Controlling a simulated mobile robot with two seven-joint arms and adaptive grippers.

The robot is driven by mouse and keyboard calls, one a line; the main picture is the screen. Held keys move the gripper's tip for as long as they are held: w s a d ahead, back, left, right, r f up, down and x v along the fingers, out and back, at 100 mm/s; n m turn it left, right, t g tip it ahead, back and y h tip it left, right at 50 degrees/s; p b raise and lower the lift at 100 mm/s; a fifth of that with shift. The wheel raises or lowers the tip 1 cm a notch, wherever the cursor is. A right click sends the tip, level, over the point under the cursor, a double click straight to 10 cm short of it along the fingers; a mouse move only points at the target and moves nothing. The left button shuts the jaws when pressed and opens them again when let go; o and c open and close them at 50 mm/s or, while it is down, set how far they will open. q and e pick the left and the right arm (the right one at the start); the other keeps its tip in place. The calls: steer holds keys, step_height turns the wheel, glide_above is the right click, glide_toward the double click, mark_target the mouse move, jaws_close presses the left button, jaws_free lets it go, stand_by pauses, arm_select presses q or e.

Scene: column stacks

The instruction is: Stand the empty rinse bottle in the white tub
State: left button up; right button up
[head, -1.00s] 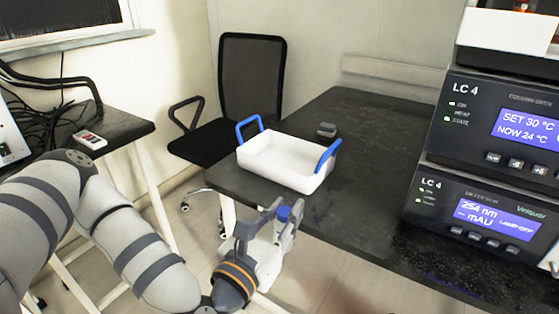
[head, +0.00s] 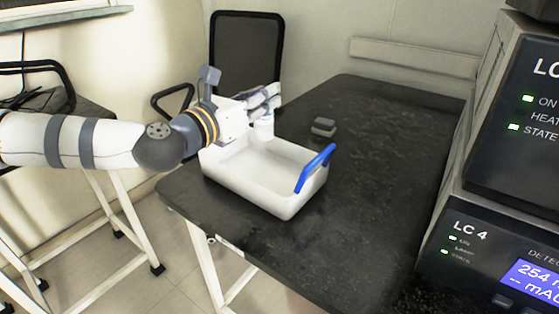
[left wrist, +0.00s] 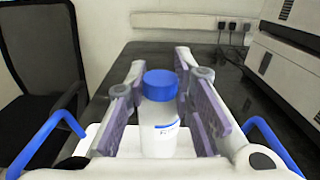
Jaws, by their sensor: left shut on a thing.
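The white tub (head: 262,200) stands on the near left part of the black bench. One blue handle (head: 316,168) shows at its right end; my arm hides the other in the head view. Both handles show in the left wrist view. My left gripper (head: 266,98) is over the far side of the tub. It is shut on the white rinse bottle (left wrist: 158,135), which has a blue cap (left wrist: 160,85) and looks upright between the fingers. The bottle's lower part (head: 263,130) shows below the fingers; I cannot tell if its base touches the tub. My right gripper is not in view.
A small grey block (head: 323,127) lies on the black bench (head: 385,150) behind the tub. Stacked LC 4 instruments (head: 500,190) stand at the right. A black chair (head: 245,55) is behind the bench. The bench middle is clear.

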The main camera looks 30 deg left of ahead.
mark_target(261, 139)
arm_select(q)
steer(key=f+b, duration=0.1)
steer(key=f, duration=0.5)
steer(key=f+b, duration=0.1)
steer(key=f, duration=0.2)
steer(key=shift+s+f+b, duration=0.35)
steer(key=shift+f, duration=0.05)
steer(key=shift+r, duration=0.1)
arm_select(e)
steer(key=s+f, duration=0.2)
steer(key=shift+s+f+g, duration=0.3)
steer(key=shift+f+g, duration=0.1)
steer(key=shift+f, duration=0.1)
arm_select(q)
steer(key=shift+f, duration=0.25)
steer(key=o, duration=0.9)
steer(key=shift+r, duration=0.1)
steer(key=shift+r, duration=0.15)
